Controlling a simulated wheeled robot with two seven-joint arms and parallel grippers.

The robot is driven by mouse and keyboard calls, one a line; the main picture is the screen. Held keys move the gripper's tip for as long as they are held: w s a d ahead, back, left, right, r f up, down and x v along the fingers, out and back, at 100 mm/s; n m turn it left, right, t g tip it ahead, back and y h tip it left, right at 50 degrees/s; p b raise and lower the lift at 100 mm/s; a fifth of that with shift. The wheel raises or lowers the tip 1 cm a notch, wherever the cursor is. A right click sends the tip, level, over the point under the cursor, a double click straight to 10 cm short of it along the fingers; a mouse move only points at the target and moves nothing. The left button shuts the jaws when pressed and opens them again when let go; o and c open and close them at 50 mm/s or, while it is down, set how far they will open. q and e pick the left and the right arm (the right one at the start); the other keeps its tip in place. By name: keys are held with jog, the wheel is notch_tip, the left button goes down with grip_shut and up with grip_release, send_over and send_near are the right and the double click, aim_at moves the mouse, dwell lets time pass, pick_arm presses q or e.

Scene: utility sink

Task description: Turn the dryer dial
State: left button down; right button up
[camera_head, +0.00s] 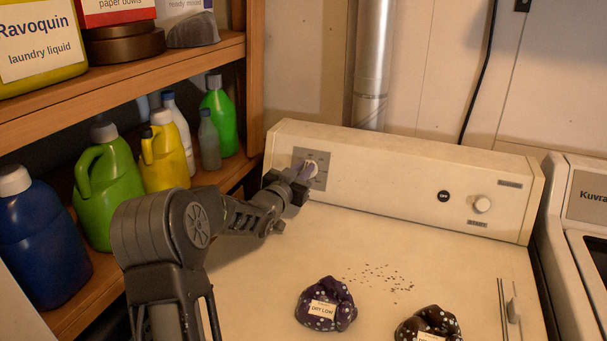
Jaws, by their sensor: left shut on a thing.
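The dryer dial (311,168) is a small pale knob on a grey plate at the left end of the dryer's raised control panel (400,185). My left gripper (299,181) is at the dial and shut on it, with its fingers covering part of the knob. The dial's markings are too small to read. A dark purple dotted pouch (326,303) labelled "DRY LOW" lies on the dryer top. A second dark dotted pouch (429,325) lies at the bottom edge, its label cut off. My right gripper is not in view.
A wooden shelf (215,50) with several bottles stands close on the left. An "OFF" mark (444,196) and a white start knob (482,204) sit on the panel's right. Dark crumbs (385,276) lie on the dryer top. A white machine (580,200) stands at right.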

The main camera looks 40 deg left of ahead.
pick_arm(q)
jog(key=m+g+h+p, duration=0.1)
jog(key=m+h+p, duration=0.1)
jog(key=m, duration=0.4)
jog(key=m+g+h+p, duration=0.1)
jog(key=m+p, duration=0.2)
jog(key=m, duration=0.4)
jog(key=m+g+h+p, duration=0.2)
jog(key=m, duration=0.5)
jog(key=shift+d+f+h, duration=0.1)
jog(key=shift+d+h, duration=0.2)
jog(key=m+p, duration=0.1)
jog(key=m, duration=0.1)
jog(key=m+g+p, duration=0.1)
jog(key=m+p, duration=0.1)
jog(key=shift+s+f+g, duration=0.1)
jog(key=shift+f+g, duration=0.05)
jog(key=shift+g, duration=0.15)
jog(key=shift+f+m+g+y+p, duration=0.25)
jog(key=shift+m+y+p, duration=0.25)
jog(key=shift+m+p, duration=0.5)
